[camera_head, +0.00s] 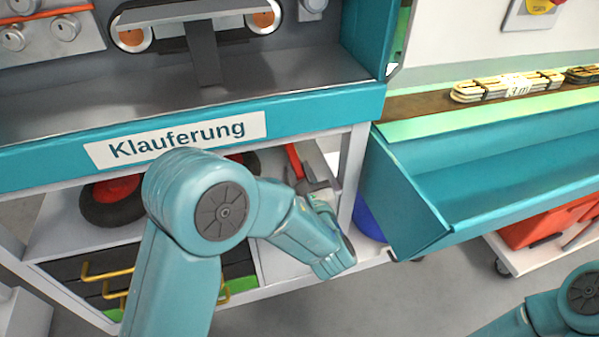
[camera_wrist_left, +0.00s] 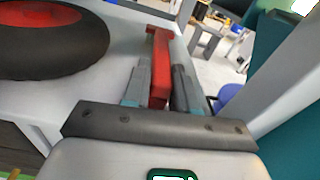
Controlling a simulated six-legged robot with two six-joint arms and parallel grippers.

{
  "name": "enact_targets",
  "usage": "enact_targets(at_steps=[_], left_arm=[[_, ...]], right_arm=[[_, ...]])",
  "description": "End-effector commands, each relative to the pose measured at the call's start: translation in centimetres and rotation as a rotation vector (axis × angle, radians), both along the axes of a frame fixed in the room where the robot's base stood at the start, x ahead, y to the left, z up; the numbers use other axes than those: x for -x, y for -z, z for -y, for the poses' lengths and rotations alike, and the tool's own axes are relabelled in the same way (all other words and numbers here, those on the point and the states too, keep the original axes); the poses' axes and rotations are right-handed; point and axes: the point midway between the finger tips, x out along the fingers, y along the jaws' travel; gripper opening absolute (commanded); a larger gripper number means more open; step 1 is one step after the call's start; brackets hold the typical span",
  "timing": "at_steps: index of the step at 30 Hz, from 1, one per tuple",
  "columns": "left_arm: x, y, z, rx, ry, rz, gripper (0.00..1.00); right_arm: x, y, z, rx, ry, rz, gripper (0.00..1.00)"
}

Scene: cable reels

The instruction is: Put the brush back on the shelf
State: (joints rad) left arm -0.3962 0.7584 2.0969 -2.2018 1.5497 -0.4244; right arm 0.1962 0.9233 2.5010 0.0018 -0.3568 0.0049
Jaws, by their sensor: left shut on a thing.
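The brush (camera_head: 293,158) shows as a red bar on the right side of the lower shelf (camera_head: 70,228), under the teal bench edge. In the left wrist view the red brush (camera_wrist_left: 159,60) runs away from me between the two fingers. My left gripper (camera_head: 308,180) reaches in over the shelf from the front, and in the left wrist view the gripper (camera_wrist_left: 160,82) is shut on the brush. Its bristles are not visible, and I cannot tell whether it touches the shelf. My right gripper is out of view; only part of that arm shows at the lower right.
A black wheel with a red hub (camera_head: 110,200) lies left on the shelf; it is large in the left wrist view (camera_wrist_left: 50,45). A white post (camera_head: 349,175) stands right of my gripper. A teal trough (camera_head: 480,185) and blue object (camera_head: 367,218) lie beyond.

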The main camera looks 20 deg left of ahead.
Motion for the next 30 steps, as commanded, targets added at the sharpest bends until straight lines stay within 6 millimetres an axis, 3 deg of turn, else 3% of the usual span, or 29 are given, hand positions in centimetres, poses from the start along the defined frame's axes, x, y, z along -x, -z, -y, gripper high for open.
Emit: enact_targets(at_steps=[13,14,16,30], left_arm=[[-0.20,0.32,0.27,0.000,-0.003,0.001,0.00],[-0.22,0.32,0.28,0.000,-0.003,0.001,0.34],[-0.25,0.33,0.28,0.000,-0.003,0.001,0.56],[-0.20,0.35,0.49,0.000,-0.003,0.000,0.57]], right_arm=[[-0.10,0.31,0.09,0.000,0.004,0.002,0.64],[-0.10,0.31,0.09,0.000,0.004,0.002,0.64],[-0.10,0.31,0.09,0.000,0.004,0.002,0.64],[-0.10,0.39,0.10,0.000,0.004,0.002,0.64]])
